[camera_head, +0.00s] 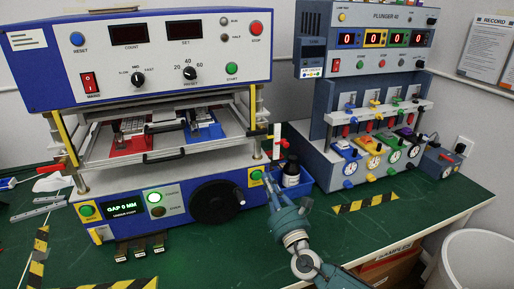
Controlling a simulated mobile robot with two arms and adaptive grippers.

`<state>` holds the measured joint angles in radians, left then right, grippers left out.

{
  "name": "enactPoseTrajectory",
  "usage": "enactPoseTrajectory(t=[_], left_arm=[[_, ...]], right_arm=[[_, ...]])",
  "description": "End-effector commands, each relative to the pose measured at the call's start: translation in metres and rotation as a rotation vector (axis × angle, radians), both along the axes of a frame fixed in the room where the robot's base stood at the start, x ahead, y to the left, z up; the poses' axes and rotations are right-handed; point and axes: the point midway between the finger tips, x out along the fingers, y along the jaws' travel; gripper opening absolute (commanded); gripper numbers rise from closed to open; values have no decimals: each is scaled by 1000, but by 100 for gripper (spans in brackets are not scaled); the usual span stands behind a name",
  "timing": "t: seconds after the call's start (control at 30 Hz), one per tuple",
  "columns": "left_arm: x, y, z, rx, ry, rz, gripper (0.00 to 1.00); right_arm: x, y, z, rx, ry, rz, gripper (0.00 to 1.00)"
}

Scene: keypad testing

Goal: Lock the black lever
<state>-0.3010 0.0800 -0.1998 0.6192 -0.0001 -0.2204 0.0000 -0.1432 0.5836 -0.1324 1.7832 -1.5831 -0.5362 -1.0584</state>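A blue and white keypad test machine (150,60) stands on the green bench. A black bar handle (163,156) runs across the front of its tray, and a large black round knob (215,201) sits on its lower panel. I cannot tell which black part is the lever, or whether it is locked. My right gripper (270,184) points up at the machine's lower right corner, near the green button there and right of the knob. Its fingers are small and dark, so its opening is unclear. My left gripper is not in view.
A blue bin (293,181) with a dark bottle stands close beside my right gripper. A second machine, marked PLUNGER (390,75), stands at the right. A red-tipped white fixture (277,143) rises behind the bin. The green bench (400,215) is mostly clear at the front right.

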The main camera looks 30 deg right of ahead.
Motion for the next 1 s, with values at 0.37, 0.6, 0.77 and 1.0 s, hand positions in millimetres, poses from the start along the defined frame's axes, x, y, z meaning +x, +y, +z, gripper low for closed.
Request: enactPoseTrajectory(t=[0.37,0.6,0.77,1.0], left_arm=[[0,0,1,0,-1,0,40],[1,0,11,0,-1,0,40],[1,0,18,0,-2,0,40],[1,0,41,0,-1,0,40]], right_arm=[[3,0,1,-3,0,0,0],[35,-9,13,-3,-3,-1,0],[68,-17,22,-1,-4,-2,0],[95,-23,48,0,-1,0,0]])
